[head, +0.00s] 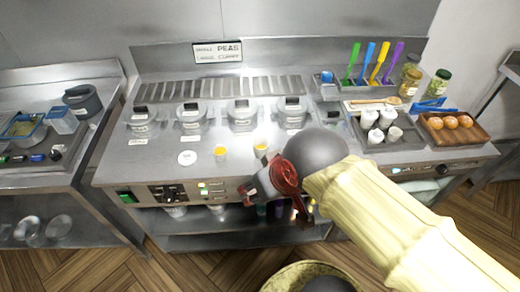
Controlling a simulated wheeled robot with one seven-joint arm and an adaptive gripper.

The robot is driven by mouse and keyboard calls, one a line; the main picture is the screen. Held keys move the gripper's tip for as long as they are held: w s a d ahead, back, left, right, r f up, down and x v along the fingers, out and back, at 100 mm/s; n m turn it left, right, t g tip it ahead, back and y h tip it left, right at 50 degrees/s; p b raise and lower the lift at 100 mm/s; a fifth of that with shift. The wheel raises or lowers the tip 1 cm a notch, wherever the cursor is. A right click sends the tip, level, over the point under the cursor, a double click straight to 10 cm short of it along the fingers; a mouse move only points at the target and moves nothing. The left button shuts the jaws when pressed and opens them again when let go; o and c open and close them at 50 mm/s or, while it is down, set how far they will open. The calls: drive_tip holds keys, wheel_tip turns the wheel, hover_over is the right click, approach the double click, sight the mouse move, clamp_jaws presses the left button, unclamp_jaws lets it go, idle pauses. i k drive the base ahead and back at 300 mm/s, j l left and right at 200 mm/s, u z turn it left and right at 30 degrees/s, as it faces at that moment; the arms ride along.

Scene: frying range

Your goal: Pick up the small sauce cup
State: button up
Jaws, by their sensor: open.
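Two small cups with yellow-orange contents stand on the steel counter: a left cup (220,153) and a right cup (261,148). I cannot tell for sure which is the small sauce cup. My gripper (270,203) is red and grey, open and empty, at the counter's front edge. In the picture it lies below the right cup and apart from it. My yellow-sleeved arm comes in from the lower right and hides part of the counter front.
A white round item (187,157) lies left of the cups. Several lidded pots (243,115) stand behind. At right are a tray with white containers (387,118) and a wooden tray (465,136) with orange-brown round items. The counter's front left is mostly clear.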

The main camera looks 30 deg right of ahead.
sight(220, 151)
drive_tip(key=k+j+z, duration=0.2)
drive_tip(key=z, duration=0.2)
drive_tip(key=k+j+z, duration=0.1)
drive_tip(key=z, duration=0.25)
drive_tip(key=k, duration=0.05)
